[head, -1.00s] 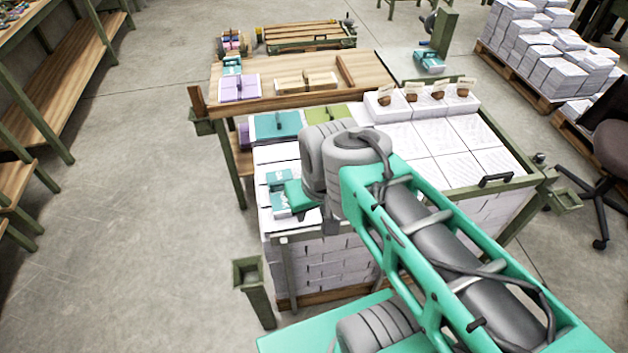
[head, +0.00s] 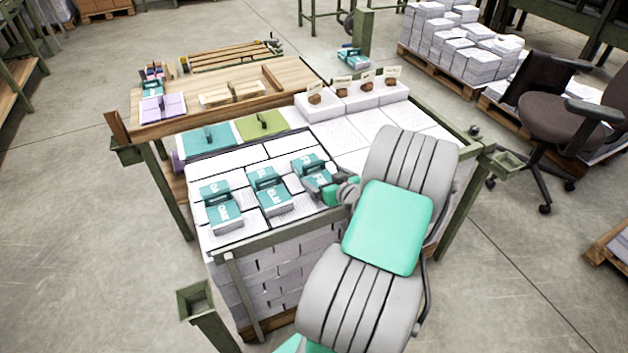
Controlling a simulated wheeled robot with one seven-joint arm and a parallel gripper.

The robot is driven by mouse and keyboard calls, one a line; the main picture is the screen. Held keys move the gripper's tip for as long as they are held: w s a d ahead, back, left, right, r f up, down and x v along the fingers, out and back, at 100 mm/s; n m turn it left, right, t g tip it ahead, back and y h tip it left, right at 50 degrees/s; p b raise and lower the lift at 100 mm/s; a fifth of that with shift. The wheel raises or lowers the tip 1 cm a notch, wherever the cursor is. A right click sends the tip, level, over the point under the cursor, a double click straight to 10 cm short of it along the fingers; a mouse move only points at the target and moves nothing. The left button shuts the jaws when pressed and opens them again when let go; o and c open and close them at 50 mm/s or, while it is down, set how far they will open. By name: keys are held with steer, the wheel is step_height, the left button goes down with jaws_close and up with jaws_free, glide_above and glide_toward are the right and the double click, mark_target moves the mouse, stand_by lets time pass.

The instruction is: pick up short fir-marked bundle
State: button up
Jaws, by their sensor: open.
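Several white bundles with teal bands or covers and pale markings lie on the near table: a left group (head: 224,210), a middle group (head: 268,190) and a right group (head: 307,166). The markings are too small to read, so I cannot tell which one is the short fir-marked bundle. My gripper (head: 321,188) is open, low over the table at the right group. It partly hides the front bundle there. I cannot tell whether its fingers touch that bundle or stand around it.
A teal slab (head: 205,139) and a green slab (head: 262,126) lie behind the bundles. White stacks with brown tagged pieces (head: 315,100) stand behind right. A wooden bench (head: 205,112) holds a purple bundle (head: 160,108). A green post socket (head: 194,298) stands at the table's near left.

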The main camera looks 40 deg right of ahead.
mark_target(314, 171)
steer(key=x, duration=0.7)
steer(key=shift+w+r, duration=0.1)
steer(key=shift+r, duration=0.15)
steer(key=c, duration=1.7)
